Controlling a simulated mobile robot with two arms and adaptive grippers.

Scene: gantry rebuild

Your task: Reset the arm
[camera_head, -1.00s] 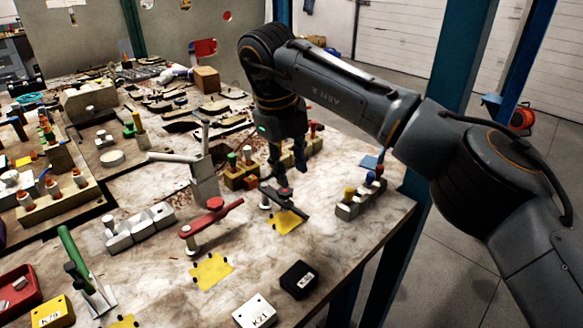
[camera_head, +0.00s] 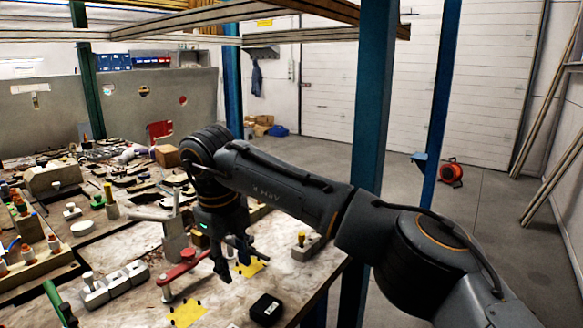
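My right arm (camera_head: 290,190) comes in from the right, dark grey, and bends down over the worktable. Its gripper (camera_head: 224,268) hangs above the right part of the tabletop, close to a black lever (camera_head: 242,244) and a red lever (camera_head: 180,270). I see no object held in it. The fingers are dark and overlap the levers in the picture, so their gap cannot be made out. My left gripper is not in view.
The worktable (camera_head: 125,245) is crowded with fixtures. A black block (camera_head: 266,308) and a yellow patch (camera_head: 187,313) lie near its front. A blue post (camera_head: 372,100) stands behind my arm.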

